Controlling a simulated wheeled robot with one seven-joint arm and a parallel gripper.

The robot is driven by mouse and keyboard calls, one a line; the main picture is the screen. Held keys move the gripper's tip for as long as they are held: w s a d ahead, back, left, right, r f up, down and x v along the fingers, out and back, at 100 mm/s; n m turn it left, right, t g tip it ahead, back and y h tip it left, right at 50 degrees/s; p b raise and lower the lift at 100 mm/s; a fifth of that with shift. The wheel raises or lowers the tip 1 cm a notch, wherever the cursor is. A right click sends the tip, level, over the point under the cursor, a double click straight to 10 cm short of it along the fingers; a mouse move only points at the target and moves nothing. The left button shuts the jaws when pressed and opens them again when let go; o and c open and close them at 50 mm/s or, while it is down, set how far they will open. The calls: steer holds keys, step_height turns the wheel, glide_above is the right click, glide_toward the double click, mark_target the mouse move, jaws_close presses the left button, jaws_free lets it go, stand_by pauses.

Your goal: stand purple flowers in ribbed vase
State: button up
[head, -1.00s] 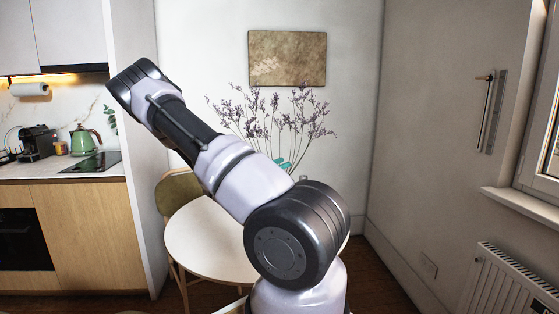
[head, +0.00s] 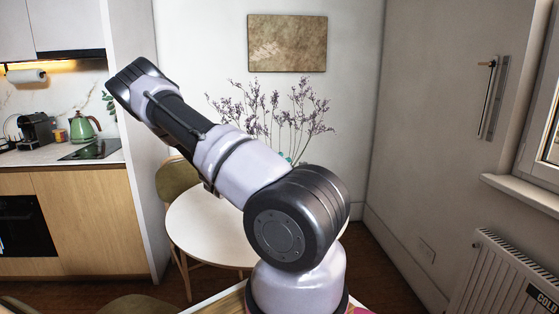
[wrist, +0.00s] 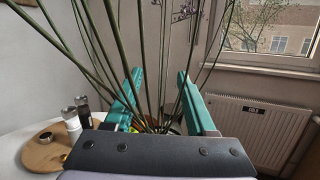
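The purple flowers (head: 305,115) spread upright behind my arm in the head view, above the round table. Their long green stems (wrist: 117,45) fill the middle of the wrist view and gather between the teal fingers. My gripper (wrist: 158,85) is closed around the stem bundle, with the fingers apart by its width. In the head view my arm hides most of the gripper and the lower stems. I cannot make out the ribbed vase. A small brownish shape (wrist: 177,126) shows behind the fingers, too covered to identify.
A round white table (head: 200,225) stands below the flowers. In the wrist view, a round wooden board (wrist: 45,150) holds two small shakers (wrist: 72,120). A radiator (wrist: 257,125) stands under the window. A wooden surface (head: 222,301) shows at the head view's bottom edge.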

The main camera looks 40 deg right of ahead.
steer(key=shift+o, duration=1.3)
steer(key=v, duration=1)
steer(key=shift+a, duration=0.35)
steer(key=shift+f, duration=0.15)
steer(key=shift+s, duration=0.1)
